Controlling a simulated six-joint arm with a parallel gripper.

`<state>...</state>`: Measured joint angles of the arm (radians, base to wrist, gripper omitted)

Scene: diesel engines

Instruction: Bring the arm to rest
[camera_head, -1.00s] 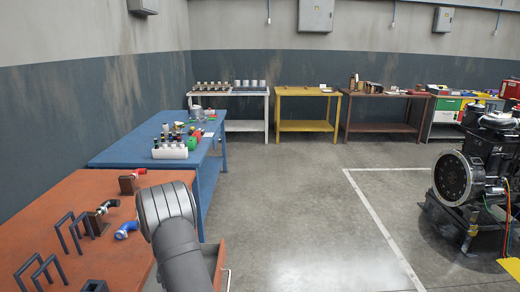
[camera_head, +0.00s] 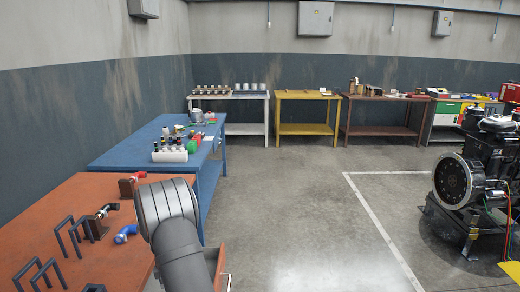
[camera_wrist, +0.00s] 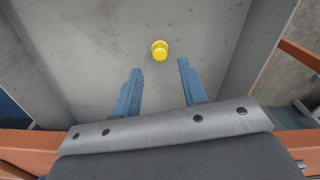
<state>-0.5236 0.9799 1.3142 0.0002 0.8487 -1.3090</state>
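My gripper (camera_wrist: 160,88) shows in the wrist view with its two blue fingers apart and nothing between them. It points down over a grey metal drawer (camera_wrist: 105,45). A small yellow cap-like piece (camera_wrist: 160,49) lies on the drawer's floor, just beyond the fingertips in the picture and apart from them. In the head view my arm rises at the bottom, beside the orange table (camera_head: 60,202), and the fingers are hidden. Part of the open drawer (camera_head: 224,262) with its handle shows right of my arm.
The orange table holds dark metal stands (camera_head: 75,234), a red-ended elbow pipe (camera_head: 139,176) and a blue-ended one (camera_head: 126,233). A blue table (camera_head: 125,154) with bottles stands behind. An engine (camera_head: 460,180) is at the right. The floor (camera_head: 300,210) between is clear.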

